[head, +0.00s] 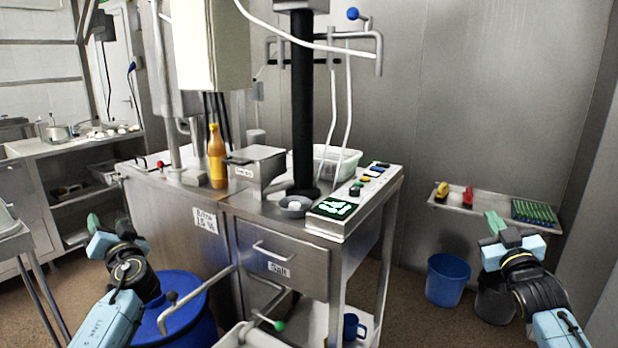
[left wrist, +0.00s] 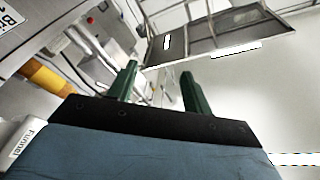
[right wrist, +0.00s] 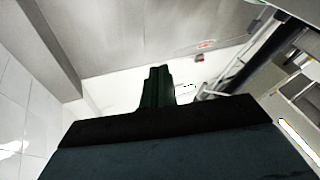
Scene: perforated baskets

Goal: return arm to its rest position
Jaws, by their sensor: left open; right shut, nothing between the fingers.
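My left gripper (head: 95,224) is raised at the left of the head view, in front of the steel cabinet and above the blue barrel. In the left wrist view its two green fingers (left wrist: 160,88) stand apart with nothing between them. My right gripper (head: 495,224) is raised at the right of the head view, in front of the wall shelf. In the right wrist view its green fingers (right wrist: 157,85) are together and hold nothing. Neither gripper visibly touches anything.
A steel cabinet (head: 280,262) stands in the middle, with an orange bottle (head: 217,160) and a button panel (head: 335,209) on top. A blue barrel (head: 185,315) is below my left arm. A blue bucket (head: 447,279) stands beside my right arm, under a wall shelf (head: 470,209).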

